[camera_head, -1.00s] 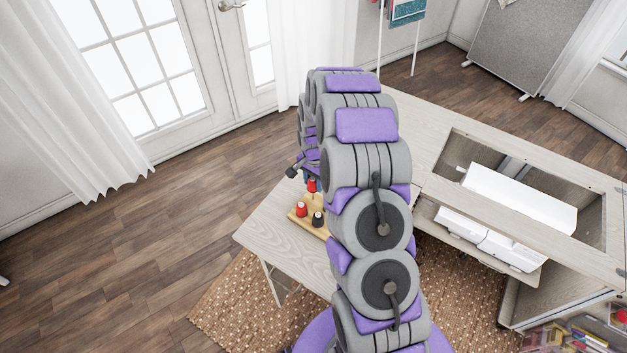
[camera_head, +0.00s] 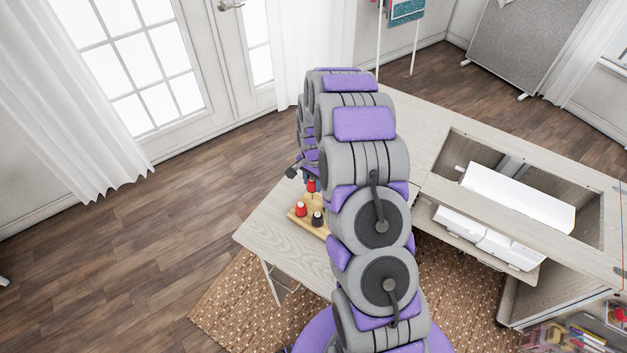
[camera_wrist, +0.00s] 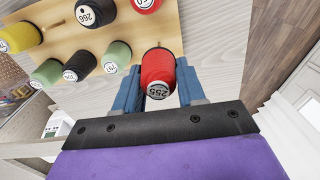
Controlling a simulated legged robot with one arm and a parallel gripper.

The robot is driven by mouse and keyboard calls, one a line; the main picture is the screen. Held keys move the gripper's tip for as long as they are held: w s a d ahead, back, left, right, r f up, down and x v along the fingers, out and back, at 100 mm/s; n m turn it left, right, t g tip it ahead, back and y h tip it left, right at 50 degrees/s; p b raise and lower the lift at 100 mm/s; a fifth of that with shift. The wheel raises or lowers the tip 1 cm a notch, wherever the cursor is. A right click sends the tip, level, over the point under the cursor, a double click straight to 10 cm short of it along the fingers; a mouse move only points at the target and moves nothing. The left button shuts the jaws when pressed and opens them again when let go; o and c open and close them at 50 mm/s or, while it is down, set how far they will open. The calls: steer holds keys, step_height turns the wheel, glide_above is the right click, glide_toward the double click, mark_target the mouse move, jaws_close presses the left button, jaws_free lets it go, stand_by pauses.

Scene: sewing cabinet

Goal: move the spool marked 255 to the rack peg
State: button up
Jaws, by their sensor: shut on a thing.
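The red spool marked 255 (camera_wrist: 158,72) is between the blue fingers of my gripper (camera_wrist: 157,92) in the wrist view, its numbered end facing the camera. My gripper is shut on it. The wooden rack (camera_wrist: 95,52) lies just beyond, with the spool at its edge; I cannot tell whether the spool touches it. A bare peg (camera_wrist: 56,23) shows between spools on the rack. In the head view, a red spool (camera_head: 311,186) shows beside my arm above the rack (camera_head: 300,222); my gripper is mostly hidden there.
Other spools stand on the rack: black marked 266 (camera_wrist: 92,12), red (camera_wrist: 146,4), yellow (camera_wrist: 20,37), green (camera_wrist: 117,54) and more. In the head view, a red spool (camera_head: 301,209) and black spool (camera_head: 318,218) sit close together. The table (camera_head: 277,235) is clear beside the rack.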

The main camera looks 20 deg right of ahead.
steer(key=shift+f, duration=0.2)
steer(key=shift+f, duration=0.35)
steer(key=shift+f, duration=1.7)
steer(key=o, duration=1.1)
steer(key=shift+r, duration=0.1)
step_height(320, 180, up, 17)
steer(key=p, duration=0.2)
steer(key=shift+w+d, duration=0.1)
stand_by(0.4)
